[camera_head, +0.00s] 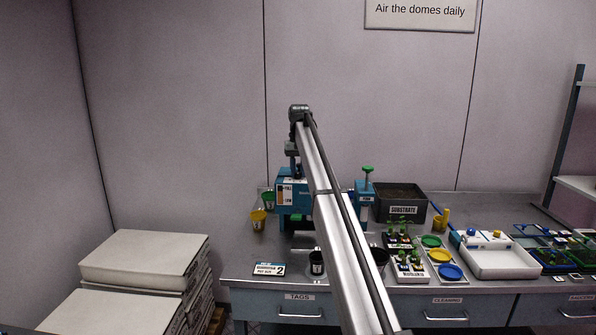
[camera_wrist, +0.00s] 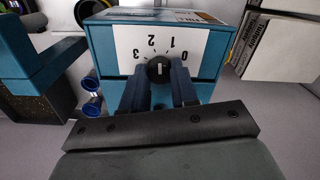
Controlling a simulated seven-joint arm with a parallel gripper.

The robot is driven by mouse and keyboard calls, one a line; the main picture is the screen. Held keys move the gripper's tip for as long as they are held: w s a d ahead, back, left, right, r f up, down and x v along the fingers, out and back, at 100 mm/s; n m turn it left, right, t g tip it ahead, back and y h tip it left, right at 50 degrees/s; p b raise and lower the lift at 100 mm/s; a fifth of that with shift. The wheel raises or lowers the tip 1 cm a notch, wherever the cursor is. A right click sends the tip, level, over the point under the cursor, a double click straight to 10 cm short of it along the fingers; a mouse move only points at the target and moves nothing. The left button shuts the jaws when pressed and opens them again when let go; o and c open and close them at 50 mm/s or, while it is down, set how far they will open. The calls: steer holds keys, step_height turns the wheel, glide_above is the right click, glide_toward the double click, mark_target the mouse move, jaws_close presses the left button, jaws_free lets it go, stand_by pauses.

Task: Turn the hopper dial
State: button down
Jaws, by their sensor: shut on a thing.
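The hopper is a blue box (camera_head: 284,205) on the bench, partly hidden behind my arm. In the wrist view its white dial plate (camera_wrist: 125,45) carries the numbers 0 to 3, seen upside down. The round black dial (camera_wrist: 159,69) has a pale mark, pointing roughly up in the picture towards the numbers between 1 and 2; the exact reading is hard to tell. My gripper (camera_wrist: 160,80) is shut on the dial, one dark finger on each side. In the head view the fingertips cannot be made out.
A dark substrate bin (camera_head: 400,212) stands right of the hopper, beside a blue press with a green knob (camera_head: 367,169). Yellow and green pots (camera_head: 258,219) stand at the left. Seedling racks, coloured discs and a white tray (camera_head: 497,265) fill the right bench.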

mark_target(298, 173)
steer(key=c, duration=0.9)
jaws_free()
steer(key=shift+o, duration=0.2)
steer(key=shift+d+r, duration=0.1)
steer(key=shift+r, duration=3.65)
